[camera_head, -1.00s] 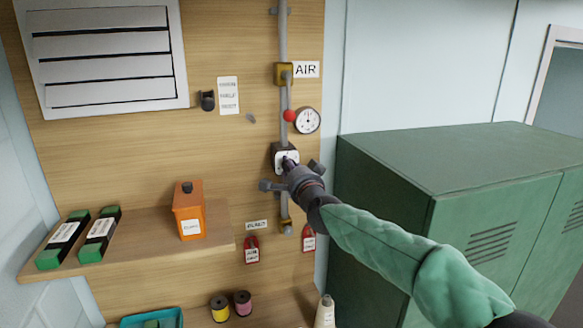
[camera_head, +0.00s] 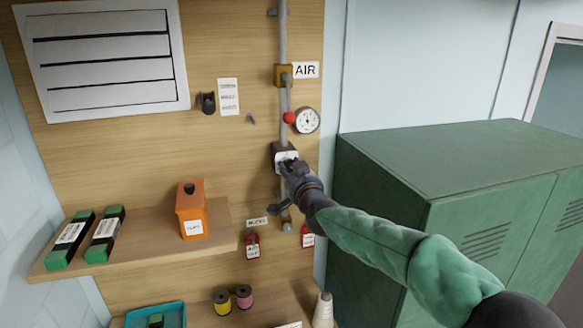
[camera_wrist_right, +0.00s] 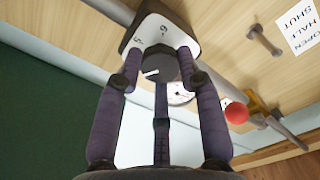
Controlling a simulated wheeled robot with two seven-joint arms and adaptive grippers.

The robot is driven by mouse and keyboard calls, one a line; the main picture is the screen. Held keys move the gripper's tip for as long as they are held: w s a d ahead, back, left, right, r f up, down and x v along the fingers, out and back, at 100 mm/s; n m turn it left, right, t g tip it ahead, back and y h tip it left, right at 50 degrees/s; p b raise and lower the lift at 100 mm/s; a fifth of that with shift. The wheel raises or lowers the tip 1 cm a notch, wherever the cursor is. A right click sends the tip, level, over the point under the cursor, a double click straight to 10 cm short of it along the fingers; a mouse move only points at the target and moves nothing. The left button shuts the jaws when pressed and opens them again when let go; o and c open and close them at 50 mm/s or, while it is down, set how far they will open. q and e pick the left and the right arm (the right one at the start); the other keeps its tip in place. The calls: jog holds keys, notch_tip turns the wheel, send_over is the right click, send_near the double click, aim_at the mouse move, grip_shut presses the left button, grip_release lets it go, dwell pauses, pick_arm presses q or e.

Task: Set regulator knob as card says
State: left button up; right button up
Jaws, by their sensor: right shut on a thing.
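The regulator (camera_head: 279,148) is a dark block with a white dial face on the grey pipe below the AIR sign. My right gripper (camera_head: 288,166) reaches it from the lower right. In the right wrist view the round dark knob (camera_wrist_right: 158,66) with a white pointer mark sits between the purple fingers of my right gripper (camera_wrist_right: 160,75), which are shut on it. The white dial face (camera_wrist_right: 182,36) carries small numbers, partly hidden by the fingers. A white card (camera_head: 229,96) hangs left of the pipe; in the wrist view the card (camera_wrist_right: 298,25) reads OPEN, HALF, SHUT.
A round gauge (camera_head: 306,120) and a red ball (camera_head: 289,118) sit just above the regulator. Green lockers (camera_head: 450,165) stand at the right. A wooden shelf (camera_head: 150,258) at the left holds an orange box (camera_head: 191,210) and green boxes. Red tags hang below.

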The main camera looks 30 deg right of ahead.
jog(key=shift+d+r+n, duration=0.1)
jog(key=shift+r+n, duration=0.15)
jog(key=shift+n, duration=0.05)
jog(key=o, duration=0.9)
jog(key=shift+o, duration=1.2)
jog(key=shift+w+f, duration=0.1)
jog(key=v, duration=1.2)
jog(key=shift+f, duration=0.15)
